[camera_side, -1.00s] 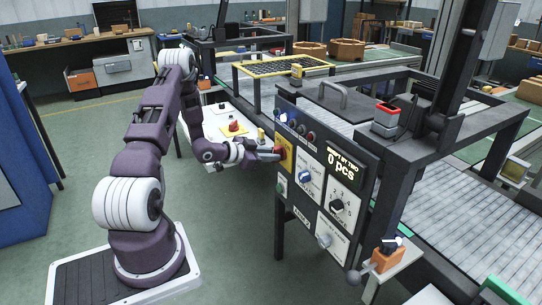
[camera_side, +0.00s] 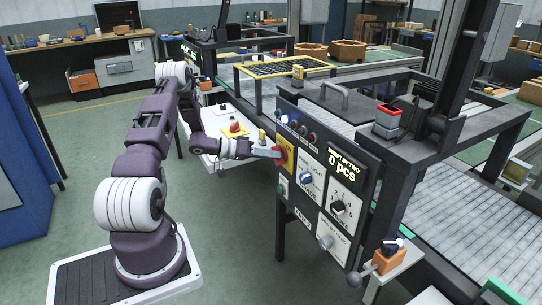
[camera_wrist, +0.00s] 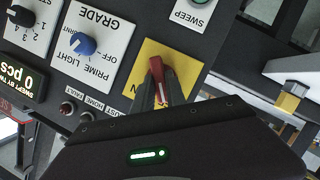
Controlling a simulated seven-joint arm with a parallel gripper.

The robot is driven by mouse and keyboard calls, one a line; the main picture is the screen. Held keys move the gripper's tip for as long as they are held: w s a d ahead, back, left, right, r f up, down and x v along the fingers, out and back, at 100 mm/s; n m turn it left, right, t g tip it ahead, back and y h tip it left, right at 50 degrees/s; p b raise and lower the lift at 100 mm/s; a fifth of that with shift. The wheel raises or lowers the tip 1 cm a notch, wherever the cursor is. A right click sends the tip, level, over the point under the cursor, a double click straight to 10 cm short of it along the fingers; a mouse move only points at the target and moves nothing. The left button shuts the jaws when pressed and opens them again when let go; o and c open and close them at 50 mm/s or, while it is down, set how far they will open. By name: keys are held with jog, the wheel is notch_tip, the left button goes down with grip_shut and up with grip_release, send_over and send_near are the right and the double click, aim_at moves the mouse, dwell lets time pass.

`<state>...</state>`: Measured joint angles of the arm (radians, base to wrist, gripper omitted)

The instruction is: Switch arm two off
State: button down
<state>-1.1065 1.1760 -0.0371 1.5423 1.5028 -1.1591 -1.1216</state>
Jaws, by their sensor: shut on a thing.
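A red rotary handle (camera_wrist: 157,70) sits on a yellow plate (camera_wrist: 183,55) on the dark control panel. In the side view the red handle (camera_side: 281,155) and the yellow plate (camera_side: 289,146) are at the panel's upper left edge. My gripper (camera_wrist: 160,92) is shut on the red handle, with its fingers against the handle's sides. In the side view my gripper (camera_side: 271,153) reaches the handle from the left. The plate's lettering is mostly hidden behind my gripper. A display (camera_side: 337,165) on the panel reads "0 pcs".
Close to the handle are a blue prime light knob (camera_wrist: 84,44), a black dial (camera_wrist: 22,14), a green sweep button (camera_wrist: 199,2) and small indicator lamps (camera_wrist: 68,107). A white side table (camera_side: 225,160) with another red knob (camera_side: 236,127) stands behind my forearm. The floor left of the panel is clear.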

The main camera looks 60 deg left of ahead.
jog(key=shift+a+n+h, duration=0.1)
jog(key=shift+n+h, duration=0.2)
jog(key=shift+n, duration=0.2)
dwell(0.3)
jog(key=c, duration=1.4)
grip_release()
jog(key=shift+o, duration=0.2)
